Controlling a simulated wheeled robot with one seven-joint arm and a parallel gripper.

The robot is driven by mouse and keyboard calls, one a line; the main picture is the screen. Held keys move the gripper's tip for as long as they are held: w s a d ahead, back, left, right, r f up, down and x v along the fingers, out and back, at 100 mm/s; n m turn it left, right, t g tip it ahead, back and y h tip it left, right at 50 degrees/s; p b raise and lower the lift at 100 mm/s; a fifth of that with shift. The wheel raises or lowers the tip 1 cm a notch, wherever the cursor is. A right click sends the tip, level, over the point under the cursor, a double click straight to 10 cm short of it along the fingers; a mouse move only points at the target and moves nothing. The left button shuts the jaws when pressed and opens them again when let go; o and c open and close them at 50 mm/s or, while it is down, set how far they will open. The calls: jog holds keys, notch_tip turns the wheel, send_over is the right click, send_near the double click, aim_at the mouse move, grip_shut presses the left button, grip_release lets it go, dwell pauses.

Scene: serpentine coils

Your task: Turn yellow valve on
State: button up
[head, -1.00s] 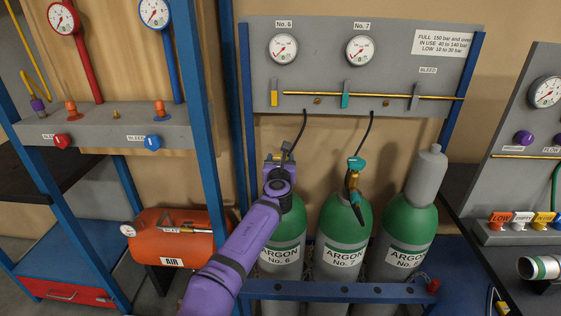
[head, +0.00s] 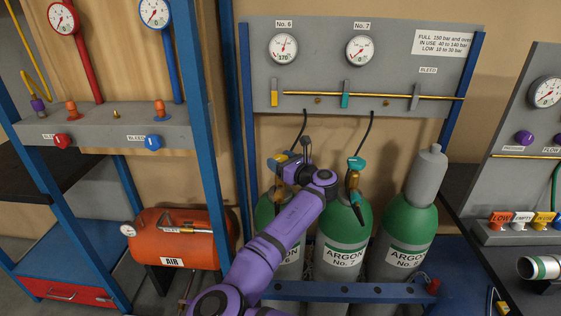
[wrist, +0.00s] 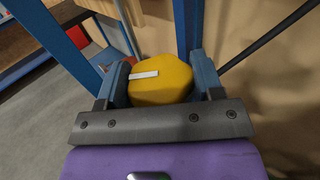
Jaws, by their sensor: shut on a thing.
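The yellow valve (wrist: 162,82) is a rounded knob with a white bar mark. It sits between the two blue-grey fingers of my gripper (wrist: 160,78), which is shut on it in the wrist view. In the head view my gripper (head: 290,166) is at the top of the Argon No. 6 cylinder (head: 264,212). Only a small yellow part of the valve (head: 280,158) shows there. My purple arm hides part of that cylinder and its label. The No. 6 gauge (head: 284,48) above shows 170 on its face.
The Argon No. 7 cylinder (head: 343,235), with a teal valve (head: 356,163), stands close to the right of my wrist. A third cylinder (head: 402,240) is capped. A blue rail (head: 350,292) crosses in front. Black hoses (head: 369,135) rise to the grey panel (head: 400,60).

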jog(key=n+g+y, duration=0.2)
jog(key=g, duration=0.1)
jog(key=n+g+y, duration=0.2)
jog(key=n+g, duration=0.1)
jog(key=g, duration=0.1)
jog(key=shift+n+y, duration=0.3)
jog(key=shift+g, duration=0.5)
jog(key=o, duration=0.9)
jog(key=shift+a+r, duration=0.1)
